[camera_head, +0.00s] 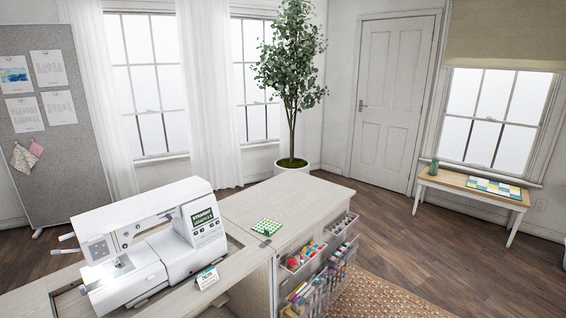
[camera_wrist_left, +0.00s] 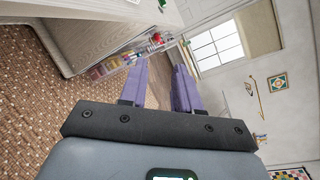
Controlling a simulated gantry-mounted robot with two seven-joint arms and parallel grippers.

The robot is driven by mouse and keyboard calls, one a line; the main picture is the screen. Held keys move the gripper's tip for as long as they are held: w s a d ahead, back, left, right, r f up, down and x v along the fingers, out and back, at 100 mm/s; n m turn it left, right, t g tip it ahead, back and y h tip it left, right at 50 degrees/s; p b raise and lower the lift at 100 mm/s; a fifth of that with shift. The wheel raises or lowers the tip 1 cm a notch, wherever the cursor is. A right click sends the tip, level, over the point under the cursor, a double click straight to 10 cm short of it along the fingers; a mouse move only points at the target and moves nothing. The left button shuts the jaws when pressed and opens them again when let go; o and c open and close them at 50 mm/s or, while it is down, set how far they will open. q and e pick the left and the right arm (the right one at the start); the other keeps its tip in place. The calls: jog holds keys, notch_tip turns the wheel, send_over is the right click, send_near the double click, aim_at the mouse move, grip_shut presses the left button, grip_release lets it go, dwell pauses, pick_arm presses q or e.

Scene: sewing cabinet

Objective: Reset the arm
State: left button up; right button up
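My left gripper (camera_wrist_left: 161,68) shows in the left wrist view, with two purple fingers standing apart on a dark mount. I see nothing between the fingers. The wooden cabinet (camera_wrist_left: 85,20) and its side organizer (camera_wrist_left: 118,64) lie beyond the fingers at the upper left, apart from them. Neither arm shows in the head view. My right gripper is in no view.
A white sewing machine (camera_head: 150,245) stands in the cabinet (camera_head: 285,202). A green patterned square (camera_head: 267,227) and a small card (camera_head: 207,279) lie on it. Side bins (camera_head: 303,258) hold thread. A bench (camera_head: 470,187) stands by the right window; wood floor (camera_head: 400,225) is open between.

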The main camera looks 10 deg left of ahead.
pick_arm(q)
jog(key=s+d+f+n+g+y+p, duration=0.1)
jog(key=s+d+f+n+g+p, duration=0.15)
jog(key=s+d+n, duration=0.35)
jog(key=s+d+f+n+g+y+p, duration=0.1)
jog(key=s+d+n+g+p, duration=0.2)
jog(key=d+n, duration=0.45)
jog(key=s+d+r+n+g+p, duration=0.1)
jog(key=s+r+n+g+p, duration=0.1)
jog(key=s+n+g, duration=0.5)
jog(key=s+d+r+n+p, duration=0.1)
jog(key=s+r+n+p, duration=0.1)
jog(key=s+n, duration=0.6)
notch_tip(320, 180, up, 36)
jog(key=s+m+p, duration=0.1)
jog(key=m+p, duration=0.1)
jog(key=p, duration=3.4)
jog(key=shift+s+a, duration=0.25)
jog(key=shift+s, duration=0.1)
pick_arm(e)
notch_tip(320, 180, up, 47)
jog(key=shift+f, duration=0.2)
pick_arm(q)
jog(key=shift+r+m, duration=0.1)
jog(key=shift+m, duration=0.15)
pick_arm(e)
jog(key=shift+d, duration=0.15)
